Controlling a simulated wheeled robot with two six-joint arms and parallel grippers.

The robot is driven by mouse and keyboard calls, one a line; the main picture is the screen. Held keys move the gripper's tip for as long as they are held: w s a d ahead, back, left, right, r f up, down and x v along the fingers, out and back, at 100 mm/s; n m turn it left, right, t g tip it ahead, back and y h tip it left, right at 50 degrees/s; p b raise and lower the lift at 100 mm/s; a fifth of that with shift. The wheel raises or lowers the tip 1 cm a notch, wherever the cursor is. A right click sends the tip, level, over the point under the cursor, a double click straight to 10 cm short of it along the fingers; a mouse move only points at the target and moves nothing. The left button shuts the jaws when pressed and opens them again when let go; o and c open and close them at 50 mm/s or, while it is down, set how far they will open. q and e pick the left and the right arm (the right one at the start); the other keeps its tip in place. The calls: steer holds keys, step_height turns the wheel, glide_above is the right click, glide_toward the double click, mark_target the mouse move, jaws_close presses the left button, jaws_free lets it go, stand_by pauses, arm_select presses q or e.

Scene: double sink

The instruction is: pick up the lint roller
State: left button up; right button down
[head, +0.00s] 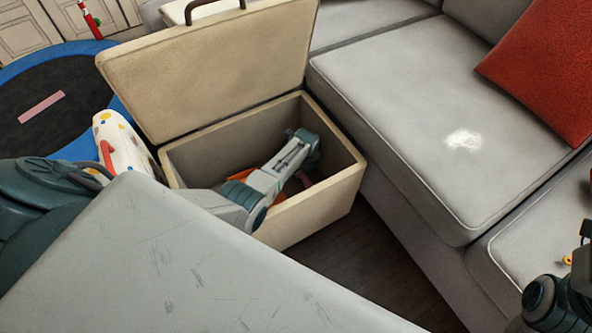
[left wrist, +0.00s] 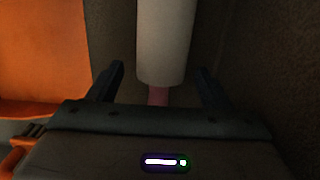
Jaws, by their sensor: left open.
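The lint roller (left wrist: 165,40) has a white cylinder and a pinkish handle. In the left wrist view it points toward my left gripper (left wrist: 160,75), whose two dark fingers are apart on either side of its lower end. I cannot tell whether they touch it. In the head view my left arm reaches down into an open beige box (head: 325,205). The gripper (head: 303,142) is inside the box, and its fingers are hidden there. A small pinkish-red piece shows beside the arm, perhaps the handle. Part of my right arm shows at the lower right, without its gripper.
An orange thing (left wrist: 40,55) lies in the box beside the roller. The box lid (head: 205,70) stands open behind. A grey sofa (head: 400,110) with a red cushion (head: 545,75) stands close on the right.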

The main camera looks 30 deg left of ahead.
arm_select(q)
steer(key=shift+c, duration=0.4)
steer(key=c, duration=1)
steer(key=shift+c, duration=0.2)
